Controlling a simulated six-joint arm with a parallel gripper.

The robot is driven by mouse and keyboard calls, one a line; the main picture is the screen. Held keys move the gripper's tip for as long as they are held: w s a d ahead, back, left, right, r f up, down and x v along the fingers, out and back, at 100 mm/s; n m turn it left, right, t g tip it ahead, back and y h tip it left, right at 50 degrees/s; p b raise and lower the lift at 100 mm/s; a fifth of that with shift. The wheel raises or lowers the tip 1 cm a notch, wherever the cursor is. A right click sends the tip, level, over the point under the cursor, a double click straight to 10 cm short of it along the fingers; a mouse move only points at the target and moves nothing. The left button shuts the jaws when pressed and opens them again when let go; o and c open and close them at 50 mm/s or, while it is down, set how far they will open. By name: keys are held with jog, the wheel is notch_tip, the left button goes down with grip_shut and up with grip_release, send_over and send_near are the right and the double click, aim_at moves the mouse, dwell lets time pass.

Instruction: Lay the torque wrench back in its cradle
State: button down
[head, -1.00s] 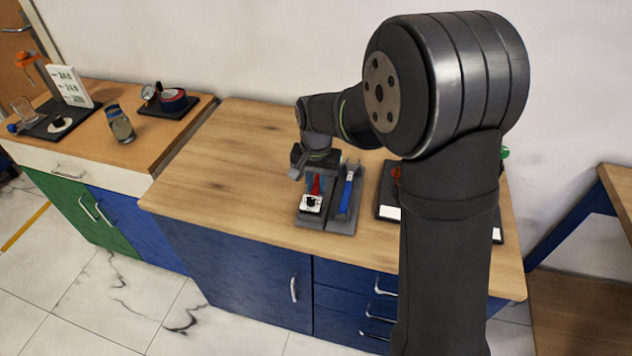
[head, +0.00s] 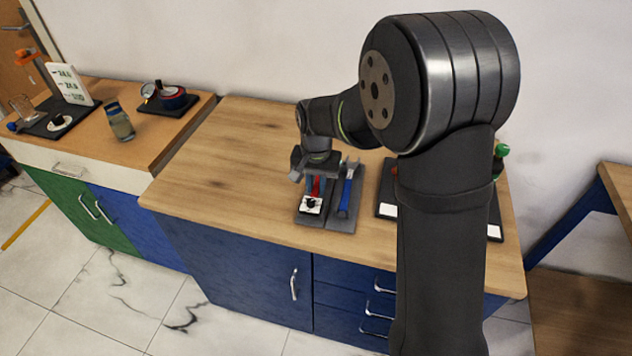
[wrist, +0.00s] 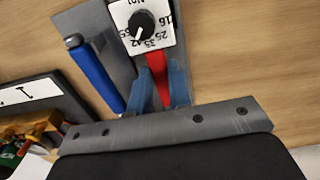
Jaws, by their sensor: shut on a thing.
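My gripper (head: 316,186) is low over the left part of a dark grey stand (head: 333,223) on the wooden bench. In the wrist view, its blue fingers (wrist: 159,80) are shut on a red handle-like piece (wrist: 157,68). The red piece reaches up to a white plate with a black dial knob (wrist: 141,25); I cannot tell whether they are joined. A blue-handled tool with a grey metal head (head: 347,190) lies on the stand just right of the gripper, apart from it. Its blue handle also shows in the wrist view (wrist: 95,75). I cannot tell which tool is the torque wrench.
A dark board with white labels (head: 387,211) lies to the right, partly behind my arm. The bench top left of the stand (head: 225,165) is clear. A second bench at far left holds a glass jar (head: 119,122) and a round gauge stand (head: 172,97).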

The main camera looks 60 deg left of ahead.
jog(key=shift+f, duration=0.1)
jog(key=c, duration=1.3)
grip_release()
jog(key=shift+o, duration=0.2)
notch_tip(320, 180, up, 17)
jog(key=shift+r, duration=0.2)
jog(key=shift+f, duration=0.1)
notch_tip(320, 180, down, 17)
jog(key=shift+f, duration=0.15)
jog(key=shift+r, duration=0.3)
